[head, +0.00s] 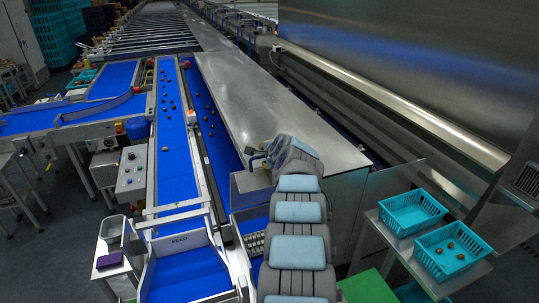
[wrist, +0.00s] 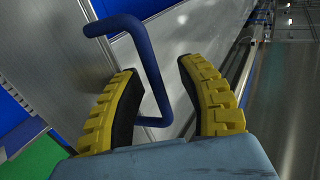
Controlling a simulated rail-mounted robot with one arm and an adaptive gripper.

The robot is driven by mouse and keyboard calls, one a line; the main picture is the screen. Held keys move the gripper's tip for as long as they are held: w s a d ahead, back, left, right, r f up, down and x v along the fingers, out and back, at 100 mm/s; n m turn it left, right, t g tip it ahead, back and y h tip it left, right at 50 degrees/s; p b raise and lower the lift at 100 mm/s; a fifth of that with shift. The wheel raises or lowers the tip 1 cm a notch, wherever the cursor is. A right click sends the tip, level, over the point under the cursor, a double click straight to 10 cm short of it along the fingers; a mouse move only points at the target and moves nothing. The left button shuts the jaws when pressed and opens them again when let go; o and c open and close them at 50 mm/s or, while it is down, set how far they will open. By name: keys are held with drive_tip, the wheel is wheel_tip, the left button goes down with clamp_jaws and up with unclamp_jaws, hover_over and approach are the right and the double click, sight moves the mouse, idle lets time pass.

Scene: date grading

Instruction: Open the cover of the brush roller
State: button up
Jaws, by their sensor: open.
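The cover (head: 262,100) is a long, flat grey steel panel beside the blue belt in the head view, and it lies flat. A blue bent-bar handle (wrist: 150,70) crosses the wrist view in front of a grey metal surface (wrist: 75,60). My gripper (head: 258,160) is at the near end of the cover in the head view. In the wrist view my gripper (wrist: 158,68) has its two yellow-and-black fingers spread, with the handle bar between them. The bar runs nearer the left finger, and a gap shows to the right finger. Contact with the left finger is unclear.
Blue belts (head: 169,120) with scattered dates run left of the cover. A metal guard and rail (head: 400,105) run along its right. Two turquoise baskets (head: 412,212) stand on a side table at the right. A control box (head: 132,172) stands at the left.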

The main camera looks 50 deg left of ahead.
drive_tip(key=shift+v, duration=1.2)
drive_tip(key=shift+d+r, duration=0.4)
drive_tip(key=shift+d, duration=0.05)
drive_tip(key=v, duration=0.8)
drive_tip(key=shift+s, duration=0.2)
drive_tip(key=shift+d+r, duration=0.1)
drive_tip(key=shift+d, duration=0.05)
